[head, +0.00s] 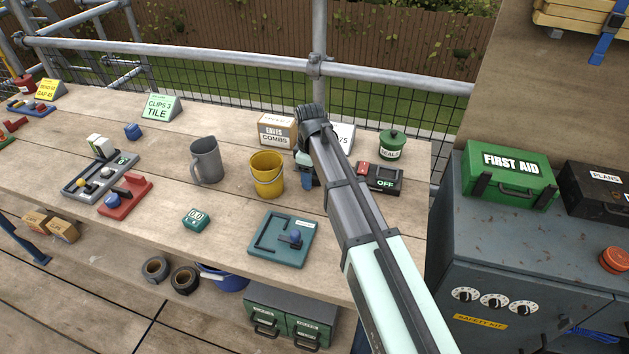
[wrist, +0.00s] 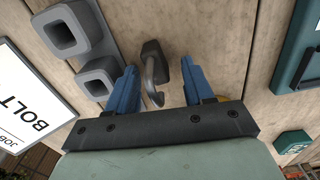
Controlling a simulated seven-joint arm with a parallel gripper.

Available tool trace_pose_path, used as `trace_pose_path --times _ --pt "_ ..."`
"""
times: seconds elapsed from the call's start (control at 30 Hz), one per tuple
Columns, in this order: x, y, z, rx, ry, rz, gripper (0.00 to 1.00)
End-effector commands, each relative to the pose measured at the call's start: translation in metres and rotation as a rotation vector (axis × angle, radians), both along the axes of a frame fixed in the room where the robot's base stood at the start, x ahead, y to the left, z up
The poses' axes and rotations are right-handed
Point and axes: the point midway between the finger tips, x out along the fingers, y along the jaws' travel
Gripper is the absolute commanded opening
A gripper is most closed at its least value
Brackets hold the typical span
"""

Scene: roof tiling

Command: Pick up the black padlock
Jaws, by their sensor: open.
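The black padlock (wrist: 152,56) lies on the wooden bench top in the wrist view, its dark body farther out and its grey curved shackle toward my gripper. My gripper (wrist: 158,70) is open, with one blue finger on each side of the padlock and a gap to each. I cannot tell how far above the bench the fingertips are. In the head view my gripper (head: 307,182) is over the bench, right of the yellow bucket (head: 267,174), partly covered by my arm. The padlock is hidden there.
A grey block with square sockets (wrist: 97,82) and a white BOLT card (wrist: 28,98) stand close on the left in the wrist view. In the head view, a black box marked OFF (head: 382,178) and a teal tray (head: 277,253) are nearby. A grey mug (head: 205,160) stands farther left.

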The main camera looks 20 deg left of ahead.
Motion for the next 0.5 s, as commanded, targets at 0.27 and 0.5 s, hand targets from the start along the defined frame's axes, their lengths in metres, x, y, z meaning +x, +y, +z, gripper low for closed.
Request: trace_pose_path --times 0.27,0.5 --pt "0.0001 0.0000 0.0006 0.000 0.000 0.000 0.38" --pt "0.0001 0.0000 0.0007 0.000 0.000 0.000 0.15"
